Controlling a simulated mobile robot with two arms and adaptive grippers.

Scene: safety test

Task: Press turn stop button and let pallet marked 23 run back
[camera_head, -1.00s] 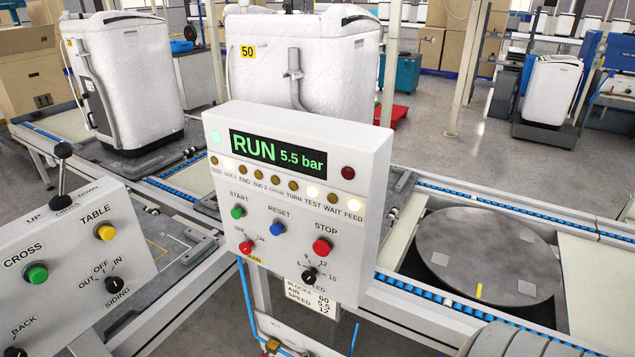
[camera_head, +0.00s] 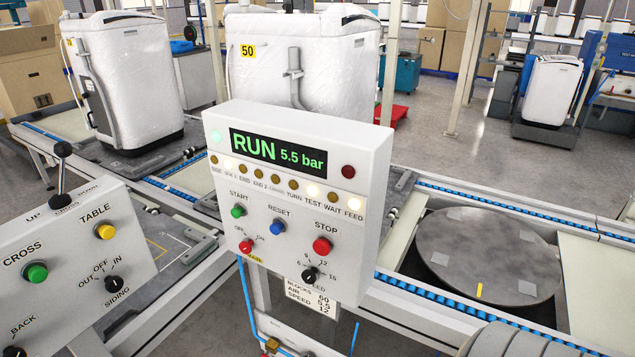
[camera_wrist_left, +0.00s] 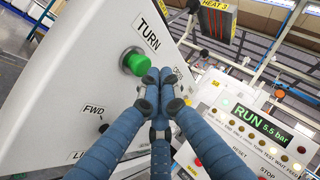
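In the left wrist view my left gripper (camera_wrist_left: 153,82) has its blue fingers drawn together. Its tips are beside the lower right of a green button (camera_wrist_left: 135,62) under the label TURN, on a white control box (camera_wrist_left: 85,70). I cannot tell whether they touch it. No button marked turn stop is readable. A red STOP button (camera_head: 322,246) is on the panel (camera_head: 365,200) reading RUN 5.5 bar, which also shows in the left wrist view (camera_wrist_left: 240,130). The round grey turntable (camera_head: 488,257) is bare. No pallet marked 23 is visible. My right gripper is out of view.
A wrapped appliance beside a yellow 50 tag (camera_head: 248,51) stands behind the panel, another wrapped appliance (camera_head: 125,80) to its left. A box with CROSS and TABLE buttons (camera_head: 70,260) is at left. Roller conveyors (camera_head: 450,292) run past the turntable. A HEAT 3 sign (camera_wrist_left: 214,18) hangs above.

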